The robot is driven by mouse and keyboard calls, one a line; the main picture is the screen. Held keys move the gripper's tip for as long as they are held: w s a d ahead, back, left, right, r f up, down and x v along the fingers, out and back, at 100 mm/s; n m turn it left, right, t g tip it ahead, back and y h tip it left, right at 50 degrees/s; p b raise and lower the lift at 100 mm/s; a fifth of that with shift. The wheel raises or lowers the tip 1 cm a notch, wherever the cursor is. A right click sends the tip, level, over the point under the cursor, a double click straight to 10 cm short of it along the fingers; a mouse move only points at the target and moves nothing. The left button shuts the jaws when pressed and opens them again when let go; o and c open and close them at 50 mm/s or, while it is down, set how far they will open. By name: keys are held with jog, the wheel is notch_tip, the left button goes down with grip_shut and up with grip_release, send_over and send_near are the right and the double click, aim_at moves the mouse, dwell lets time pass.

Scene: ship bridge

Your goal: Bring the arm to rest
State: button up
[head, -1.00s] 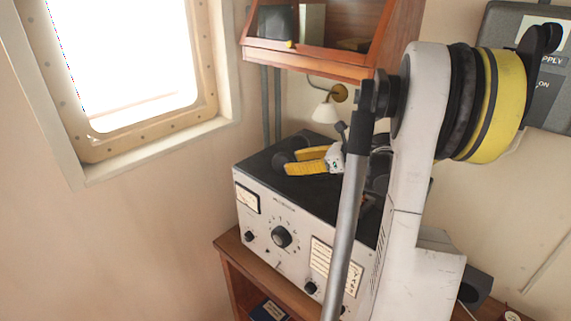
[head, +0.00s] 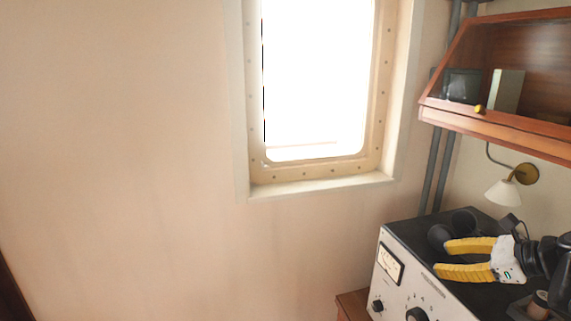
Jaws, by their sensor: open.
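My gripper (head: 443,259) is at the lower right, with two yellow fingers pointing left and a white body behind them. The fingers are spread apart with nothing visible between them. The gripper shows over the black top of a grey-white radio set (head: 390,290). I cannot tell whether it touches the top. My dark wrist runs off the right edge, and most of the arm is out of view.
Dark rounded objects (head: 465,222) show just behind the fingers. A wooden shelf (head: 490,124) and a white lamp (head: 502,192) are above. A bright window (head: 315,80) is in the middle. The wall (head: 120,150) at left is bare.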

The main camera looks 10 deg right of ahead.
jog(key=a+f+n+g+b, duration=0.2)
jog(key=a+f+n+b, duration=0.5)
jog(key=a, duration=0.5)
jog(key=s+a+f+n+h+b, duration=0.2)
jog(key=s+a+f+n+b, duration=0.3)
jog(key=a+f+n, duration=0.3)
jog(key=s+a+f+n+g+h+b, duration=0.1)
jog(key=s+a+f+n+h+b, duration=0.2)
jog(key=f+n, duration=0.7)
jog(key=s+a+n+b, duration=0.2)
jog(key=a+b, duration=0.2)
jog(key=a, duration=0.1)
jog(key=shift+s, duration=0.35)
jog(key=shift+a, duration=0.1)
